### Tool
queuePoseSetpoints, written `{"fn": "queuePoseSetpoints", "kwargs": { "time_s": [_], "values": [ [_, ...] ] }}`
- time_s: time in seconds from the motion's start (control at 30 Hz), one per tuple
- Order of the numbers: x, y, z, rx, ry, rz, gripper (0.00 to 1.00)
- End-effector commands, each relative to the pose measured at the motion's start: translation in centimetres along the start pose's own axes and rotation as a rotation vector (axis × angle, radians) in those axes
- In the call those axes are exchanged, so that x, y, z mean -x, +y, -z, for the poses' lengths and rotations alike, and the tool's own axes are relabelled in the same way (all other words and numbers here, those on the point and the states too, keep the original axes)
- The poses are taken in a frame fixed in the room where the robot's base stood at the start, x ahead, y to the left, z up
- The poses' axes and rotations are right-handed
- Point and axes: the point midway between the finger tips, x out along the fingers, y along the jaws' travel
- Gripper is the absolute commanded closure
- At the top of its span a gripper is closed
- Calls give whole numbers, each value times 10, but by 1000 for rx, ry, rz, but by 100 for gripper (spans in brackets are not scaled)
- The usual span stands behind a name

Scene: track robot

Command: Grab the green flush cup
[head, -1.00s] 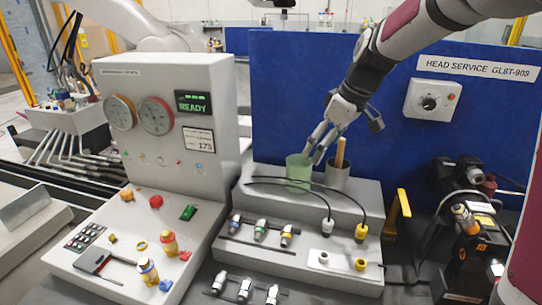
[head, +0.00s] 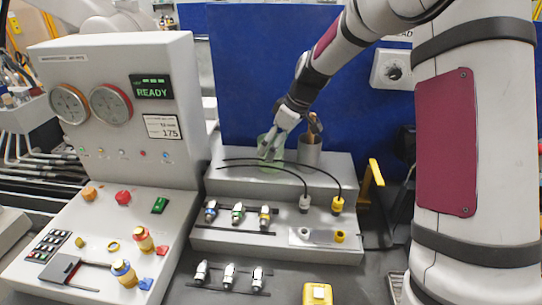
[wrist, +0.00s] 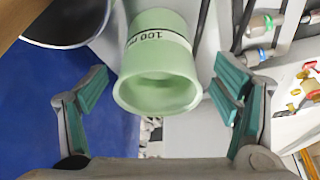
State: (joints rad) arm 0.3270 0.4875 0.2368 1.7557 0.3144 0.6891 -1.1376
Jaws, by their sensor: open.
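The green cup (head: 263,142) stands on the grey raised ledge in front of the blue panel, partly hidden by my gripper in the head view. My gripper (head: 273,152) reaches down from the upper right and its fingers overlap the cup. My open gripper (wrist: 163,92) has one teal-padded finger on each side of the cup, with visible gaps between pads and wall. The cup looks empty.
A grey cup (head: 310,153) holding a wooden-handled item stands close on the right of the green cup. Black cables (head: 300,172) arch over the ledge front, near the cup. Connectors (head: 237,213) sit below. A control console (head: 115,110) stands at left, the blue panel (head: 245,60) behind.

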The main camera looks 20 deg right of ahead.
Motion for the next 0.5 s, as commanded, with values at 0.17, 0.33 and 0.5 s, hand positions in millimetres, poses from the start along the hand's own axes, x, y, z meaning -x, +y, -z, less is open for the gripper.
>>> {"fn": "queuePoseSetpoints", "kwargs": {
  "time_s": [0.17, 0.33, 0.5],
  "values": [
    [-22, 0, -1, -1, -2, 5, 18],
    [-44, 1, -1, -1, -1, 3, 18],
    [-51, 2, -1, 0, 0, 0, 18]
  ]
}}
